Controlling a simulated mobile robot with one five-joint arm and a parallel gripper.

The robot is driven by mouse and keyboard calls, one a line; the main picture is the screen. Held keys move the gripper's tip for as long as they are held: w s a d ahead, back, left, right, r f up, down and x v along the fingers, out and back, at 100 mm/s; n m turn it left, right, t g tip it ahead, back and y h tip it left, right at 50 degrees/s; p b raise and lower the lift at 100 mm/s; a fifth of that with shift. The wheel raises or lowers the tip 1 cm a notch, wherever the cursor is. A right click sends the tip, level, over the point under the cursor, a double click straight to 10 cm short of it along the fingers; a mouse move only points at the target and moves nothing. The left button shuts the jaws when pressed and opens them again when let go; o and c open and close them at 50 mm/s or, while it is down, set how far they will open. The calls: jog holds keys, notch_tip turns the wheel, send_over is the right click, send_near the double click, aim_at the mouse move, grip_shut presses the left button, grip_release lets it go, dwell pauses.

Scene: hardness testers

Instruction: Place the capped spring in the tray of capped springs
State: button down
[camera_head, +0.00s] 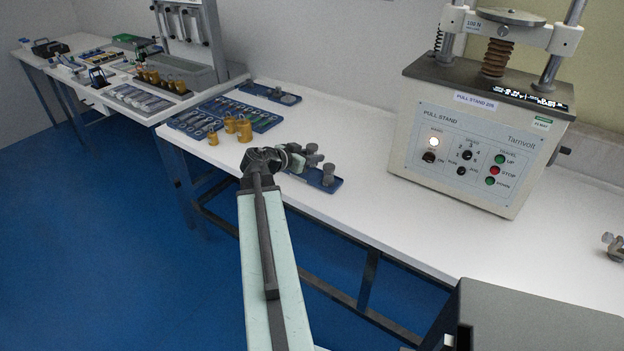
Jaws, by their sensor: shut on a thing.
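My gripper (296,158) is at the end of my pale green arm, over the left end of a small blue tray (322,184) on the white bench. The gripper is shut on a capped spring, which is mostly hidden by the wrist and hard to tell from the grey parts behind it. Several grey capped springs (328,172) stand in the tray, just right of the gripper. I cannot tell whether the held one touches the tray. Another small grey metal piece (613,243) lies at the bench's far right edge.
A pull stand (480,140) with a lit lamp stands right of the tray. Brass-coloured cylinders (244,131) and blue trays (262,122) of parts lie to the left. The white bench top (372,206) between tray and pull stand is clear. A grey box (540,318) is at lower right.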

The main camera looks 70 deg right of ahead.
aim_at(313, 176)
notch_tip(313, 176, down, 5)
jog(key=b, duration=0.4)
jog(key=shift+f, duration=0.1)
jog(key=shift+r, duration=0.2)
jog(key=shift+f, duration=0.1)
jog(key=c, duration=1.5)
grip_release()
jog(key=shift+o, duration=0.7)
